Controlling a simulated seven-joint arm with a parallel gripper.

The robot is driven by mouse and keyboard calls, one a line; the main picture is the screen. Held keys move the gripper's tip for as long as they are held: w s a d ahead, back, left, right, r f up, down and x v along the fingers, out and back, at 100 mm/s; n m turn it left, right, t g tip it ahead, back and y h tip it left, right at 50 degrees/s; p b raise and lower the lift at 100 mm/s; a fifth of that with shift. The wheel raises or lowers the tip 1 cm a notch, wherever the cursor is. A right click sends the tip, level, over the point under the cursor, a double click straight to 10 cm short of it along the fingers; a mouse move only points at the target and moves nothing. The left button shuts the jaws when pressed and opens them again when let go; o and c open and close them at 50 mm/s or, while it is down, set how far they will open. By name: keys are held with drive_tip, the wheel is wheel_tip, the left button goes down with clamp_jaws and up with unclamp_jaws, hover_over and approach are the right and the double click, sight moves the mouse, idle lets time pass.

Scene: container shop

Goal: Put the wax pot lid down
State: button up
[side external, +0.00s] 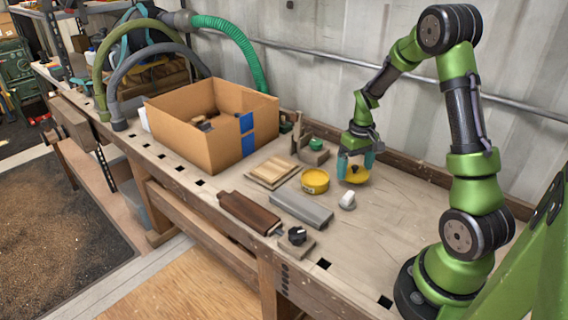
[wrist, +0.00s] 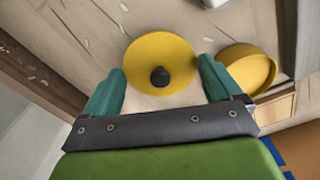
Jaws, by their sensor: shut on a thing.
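The wax pot lid (side external: 357,177) is a yellow disc with a dark knob, just right of the wax pot in the side view. My gripper (side external: 356,160) points down and is shut on it. In the wrist view the lid (wrist: 150,55) shows between the teal fingertips of my gripper (wrist: 160,75), roughly level. I cannot tell whether the lid touches the bench. The open yellow wax pot (side external: 315,181) stands beside it, apart from it; it also shows at the right in the wrist view (wrist: 247,70).
A cardboard box (side external: 190,143) with blue tape stands at the left. Wooden boards (side external: 273,172), a grey metal bar (side external: 301,210), a dark wooden block (side external: 249,213) and a small white object (side external: 347,200) lie near the pot. Bare bench (side external: 400,215) is to the lid's right.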

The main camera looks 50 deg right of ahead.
sight(356, 166)
drive_tip(key=shift+s+a+f, duration=0.1)
drive_tip(key=shift+s+f, duration=0.05)
drive_tip(key=shift+f, duration=1.35)
drive_tip(key=shift+f, duration=0.15)
drive_tip(key=o, duration=0.7)
wheel_tip(356, 166, up, 12)
drive_tip(key=shift+r, duration=0.1)
drive_tip(key=s+a+r+t, duration=0.1)
drive_tip(key=a+r+t, duration=0.1)
drive_tip(key=a+r, duration=0.4)
drive_tip(key=a+r+t, duration=0.2)
drive_tip(key=a+r, duration=0.1)
drive_tip(key=a, duration=0.5)
drive_tip(key=s+a+r+t+y, duration=0.2)
drive_tip(key=s+a, duration=0.5)
drive_tip(key=a, duration=0.4)
drive_tip(key=shift+s+a+r+t, duration=0.15)
drive_tip(key=shift+s+r+t, duration=0.1)
drive_tip(key=shift+r+t, duration=0.3)
